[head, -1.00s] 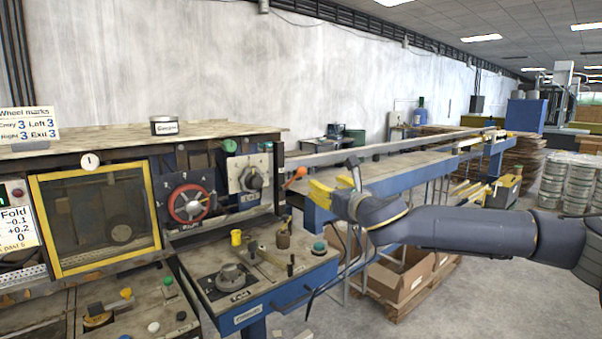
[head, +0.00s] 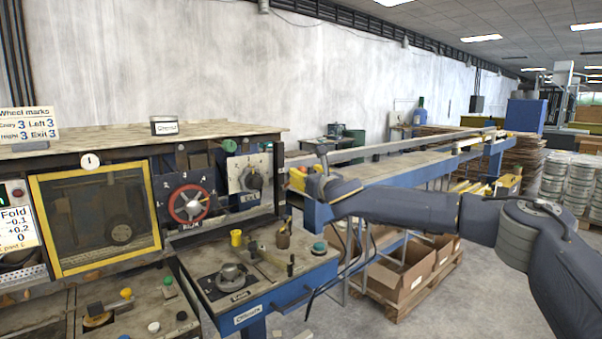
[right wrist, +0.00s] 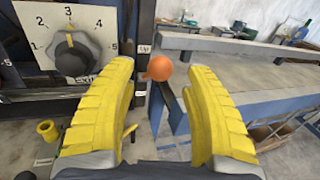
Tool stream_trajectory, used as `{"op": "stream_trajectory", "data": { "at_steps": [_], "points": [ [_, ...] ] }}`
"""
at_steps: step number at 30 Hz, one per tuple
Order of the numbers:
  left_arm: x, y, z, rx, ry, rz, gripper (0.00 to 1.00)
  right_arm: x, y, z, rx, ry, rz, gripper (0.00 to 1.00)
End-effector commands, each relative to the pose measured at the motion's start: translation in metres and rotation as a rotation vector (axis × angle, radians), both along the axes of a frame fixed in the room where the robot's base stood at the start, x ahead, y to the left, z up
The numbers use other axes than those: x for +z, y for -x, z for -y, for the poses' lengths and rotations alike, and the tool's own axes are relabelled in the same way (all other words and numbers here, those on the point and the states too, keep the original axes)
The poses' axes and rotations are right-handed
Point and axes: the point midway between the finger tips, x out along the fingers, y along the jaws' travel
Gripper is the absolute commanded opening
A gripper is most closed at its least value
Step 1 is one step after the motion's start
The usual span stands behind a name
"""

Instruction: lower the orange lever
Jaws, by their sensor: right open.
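The orange lever's round knob (right wrist: 159,68) shows in the right wrist view, between and beyond the yellow fingertips of my right gripper (right wrist: 160,72). The fingers are open, one on each side of the knob in that view. I cannot tell whether they touch it. In the head view, my right gripper (head: 298,180) is at the right end of the machine panel and covers most of the lever. My left gripper is not in view.
A dial with numbers (right wrist: 70,50) is left of the knob. A red handwheel (head: 190,203) and a yellow-framed window (head: 97,218) are further left. A control shelf with knobs (head: 255,270) lies below. A blue conveyor frame (head: 400,180) runs off to the right.

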Motion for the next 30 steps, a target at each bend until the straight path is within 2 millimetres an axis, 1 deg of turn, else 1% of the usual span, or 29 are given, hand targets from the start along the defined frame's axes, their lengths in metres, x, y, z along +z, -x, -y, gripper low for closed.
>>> {"op": "stream_trajectory", "data": {
  "at_steps": [1,6,12,27,30],
  "points": [
    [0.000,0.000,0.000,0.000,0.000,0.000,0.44,0.000,-0.006,-0.003,-0.001,0.000,0.000,0.51],
    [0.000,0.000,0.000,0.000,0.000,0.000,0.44,0.000,-0.021,-0.008,-0.001,0.000,-0.001,0.51],
    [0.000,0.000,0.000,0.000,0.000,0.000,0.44,0.000,-0.031,-0.011,-0.001,0.001,0.000,0.51],
    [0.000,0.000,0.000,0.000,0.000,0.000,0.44,0.000,-0.035,-0.013,0.000,0.000,-0.001,0.52],
    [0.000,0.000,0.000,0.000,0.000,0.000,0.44,0.000,-0.035,-0.013,0.000,0.000,-0.001,0.41]
  ]
}}
